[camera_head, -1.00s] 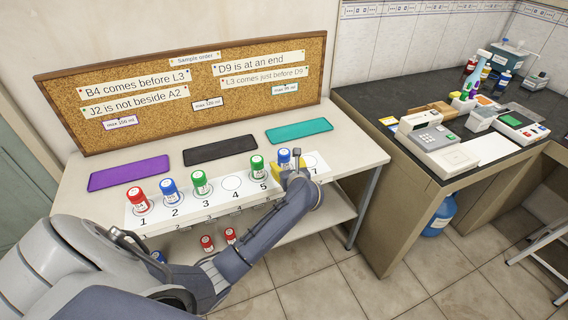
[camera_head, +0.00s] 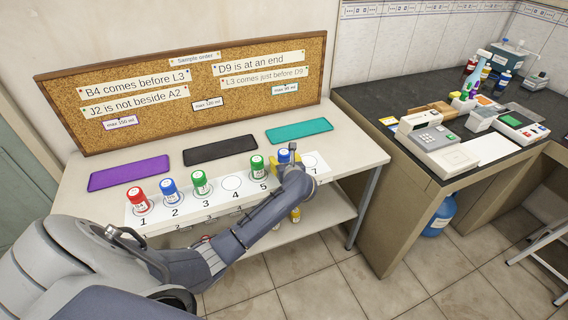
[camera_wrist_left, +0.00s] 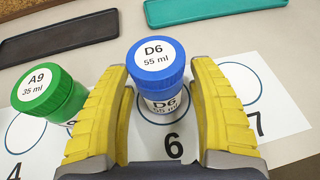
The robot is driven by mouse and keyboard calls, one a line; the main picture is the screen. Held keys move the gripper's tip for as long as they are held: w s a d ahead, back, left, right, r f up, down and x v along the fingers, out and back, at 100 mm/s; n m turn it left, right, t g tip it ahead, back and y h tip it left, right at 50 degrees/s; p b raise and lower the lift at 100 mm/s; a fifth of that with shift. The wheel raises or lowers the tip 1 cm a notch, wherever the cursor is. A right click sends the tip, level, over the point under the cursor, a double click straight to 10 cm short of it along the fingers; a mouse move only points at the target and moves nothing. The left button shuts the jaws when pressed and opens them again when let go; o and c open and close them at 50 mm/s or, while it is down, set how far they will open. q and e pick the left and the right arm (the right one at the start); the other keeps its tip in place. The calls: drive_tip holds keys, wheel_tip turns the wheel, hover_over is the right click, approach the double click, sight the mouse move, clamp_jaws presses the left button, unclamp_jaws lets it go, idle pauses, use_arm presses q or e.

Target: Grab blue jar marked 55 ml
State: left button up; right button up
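The blue jar (camera_wrist_left: 157,75) has a lid label reading D6, 55 ml, and stands upright on spot 6 of the white numbered strip. In the head view the same blue jar (camera_head: 284,156) is partly hidden by my gripper. My left gripper (camera_wrist_left: 163,70) has its yellow fingers spread, one on each side of the blue jar. The left finger looks very near the jar; I cannot tell if either finger touches it. In the head view my left gripper (camera_head: 282,165) is over spot 6. My right gripper is not in view.
A green jar (camera_wrist_left: 51,95) marked A9, 35 ml stands close left on spot 5. Red (camera_head: 137,197), blue (camera_head: 169,188) and green (camera_head: 200,182) jars stand on spots 1 to 3. Spots 4 and 7 are empty. Purple (camera_head: 128,173), black (camera_head: 219,149) and teal (camera_head: 299,129) trays lie behind.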

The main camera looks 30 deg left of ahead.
use_arm(q)
drive_tip(key=c, duration=1)
drive_tip(key=shift+r, duration=0.1)
